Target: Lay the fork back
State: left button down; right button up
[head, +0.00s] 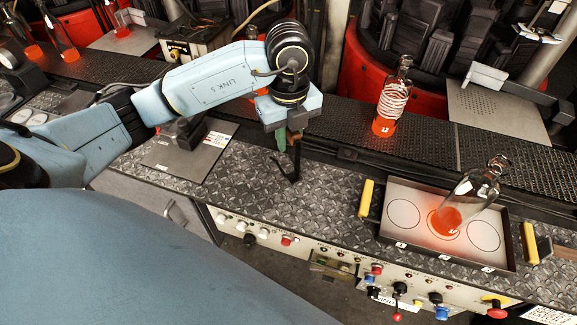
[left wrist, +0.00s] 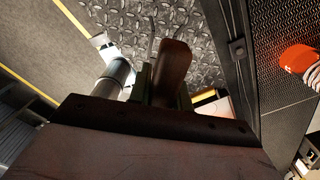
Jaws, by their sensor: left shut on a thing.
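My left gripper (head: 287,138) is over the diamond-plate bench (head: 250,185), pointing down. It is shut on the fork (head: 295,166), whose dark end hangs down close to the bench top; I cannot tell whether it touches. In the left wrist view the fork's brown wooden handle (left wrist: 173,68) stands between the greenish fingers. A flat grey plate (head: 183,158) with a dark block and a small label lies on the bench, left of the gripper. My right gripper is not in view.
A tray (head: 393,239) with printed circles and yellow handles stands at the right, with a glowing-bottomed glass bottle (head: 466,200) on it. A coil-wrapped bottle (head: 392,95) stands on the conveyor (head: 340,118) behind. Knobs line the front panel (head: 330,262). The bench between plate and tray is clear.

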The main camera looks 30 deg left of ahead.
pick_arm(q)
notch_tip(320, 180, down, 8)
jog(key=shift+r, duration=0.15)
dwell(0.4)
jog(key=c, duration=1.3)
grip_release()
notch_tip(320, 180, up, 12)
jog(key=shift+r, duration=0.1)
